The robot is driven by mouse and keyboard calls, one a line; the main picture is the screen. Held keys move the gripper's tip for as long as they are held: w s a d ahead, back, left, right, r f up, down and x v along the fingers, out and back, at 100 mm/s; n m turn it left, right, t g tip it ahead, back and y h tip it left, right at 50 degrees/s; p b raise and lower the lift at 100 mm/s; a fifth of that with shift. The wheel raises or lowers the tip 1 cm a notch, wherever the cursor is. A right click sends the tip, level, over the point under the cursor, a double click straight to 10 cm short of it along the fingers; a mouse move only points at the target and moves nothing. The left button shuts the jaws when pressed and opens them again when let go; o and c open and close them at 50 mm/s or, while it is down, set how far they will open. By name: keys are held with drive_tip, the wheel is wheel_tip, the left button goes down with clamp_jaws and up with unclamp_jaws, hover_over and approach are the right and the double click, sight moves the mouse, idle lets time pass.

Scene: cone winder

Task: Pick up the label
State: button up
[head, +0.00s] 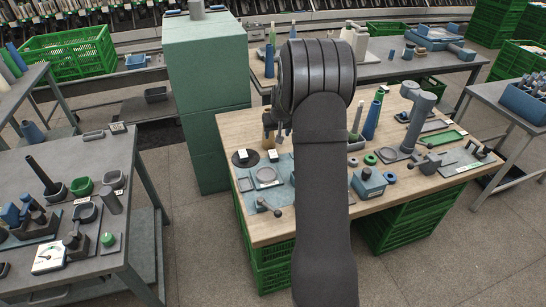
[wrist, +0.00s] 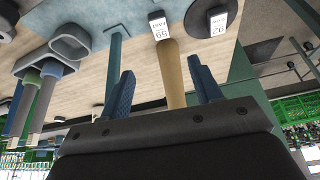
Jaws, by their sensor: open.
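Two white labels show in the wrist view: one (wrist: 158,27) reads "59" and "FAST" upside down, the other (wrist: 218,25) reads "92". In the head view two small white labels stand at the back left of the wooden table, a left one (head: 243,155) and a right one (head: 273,155); I cannot tell which is which. My gripper (wrist: 162,90) is open, its blue fingers apart. A tan cone (wrist: 171,75) shows between the fingers, its end near the "59" label. I cannot tell whether it touches either finger. My arm hides part of the table.
A dark round disc (head: 245,160) and a blue-grey mat (head: 250,185) lie near the labels. A tall green cabinet (head: 208,90) stands behind left. A grey ring-topped holder (wrist: 78,40) and several tubes are left in the wrist view. Blue cones (head: 371,120) stand right of my arm.

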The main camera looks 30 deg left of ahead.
sight(273, 154)
drive_tip(key=x, duration=1.7)
drive_tip(key=shift+s, duration=0.1)
drive_tip(key=c, duration=1.1)
drive_tip(key=shift+o, duration=0.2)
drive_tip(key=shift+r, duration=0.1)
